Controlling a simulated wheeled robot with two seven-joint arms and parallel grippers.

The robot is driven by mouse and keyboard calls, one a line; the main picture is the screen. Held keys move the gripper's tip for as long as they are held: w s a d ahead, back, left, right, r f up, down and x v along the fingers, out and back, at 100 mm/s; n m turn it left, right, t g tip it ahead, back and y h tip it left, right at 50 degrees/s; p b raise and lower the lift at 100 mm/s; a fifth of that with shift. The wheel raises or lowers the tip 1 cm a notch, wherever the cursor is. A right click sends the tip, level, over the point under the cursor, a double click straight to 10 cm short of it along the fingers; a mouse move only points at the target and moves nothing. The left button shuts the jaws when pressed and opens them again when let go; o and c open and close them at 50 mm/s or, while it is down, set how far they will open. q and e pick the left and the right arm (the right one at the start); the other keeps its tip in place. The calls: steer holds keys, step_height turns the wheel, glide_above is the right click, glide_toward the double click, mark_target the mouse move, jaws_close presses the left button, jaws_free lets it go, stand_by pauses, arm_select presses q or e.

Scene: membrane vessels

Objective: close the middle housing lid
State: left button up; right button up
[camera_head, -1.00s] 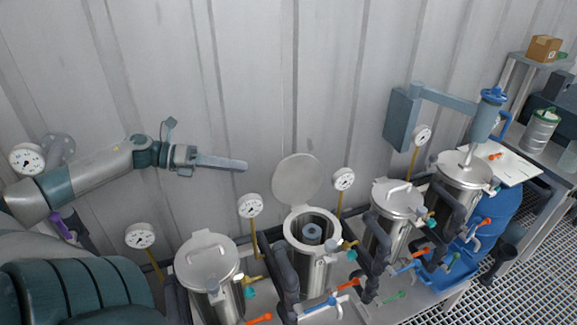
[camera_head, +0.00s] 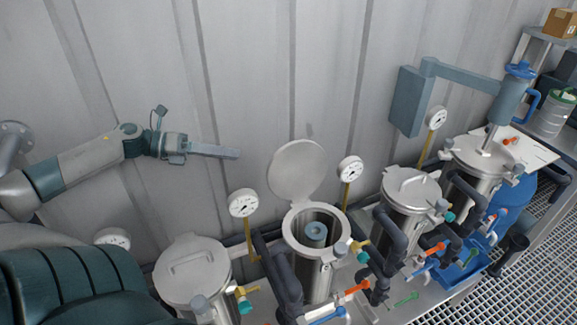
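The middle housing (camera_head: 303,240) is a steel cylinder with its round lid (camera_head: 297,170) standing raised at the back, near the corrugated wall. A grey-blue cylindrical piece (camera_head: 316,233) shows inside the open mouth. My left gripper (camera_head: 236,154) reaches in from the left, in front of the wall, to the left of the raised lid and apart from it. Its fingers look like one narrow bar, so their opening cannot be made out. My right gripper is not in view.
A closed housing (camera_head: 192,270) stands to the left, and two more closed housings (camera_head: 411,190) (camera_head: 480,160) stand to the right. Gauges (camera_head: 243,203) (camera_head: 350,169) rise on yellow stems beside the open housing. Dark pipes (camera_head: 283,285) and coloured valve handles crowd the front. A blue-grey wall arm (camera_head: 458,76) hangs at the right.

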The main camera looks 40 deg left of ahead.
mark_target(290, 163)
arm_select(q)
steer(key=shift+w+a+f+b, duration=0.3)
steer(key=shift+a+f, duration=0.05)
steer(key=shift+f, duration=0.3)
steer(key=shift+d+r, duration=0.1)
steer(key=shift+d, duration=0.05)
steer(key=shift+p+x, duration=0.45)
steer(key=shift+x, duration=8.2)
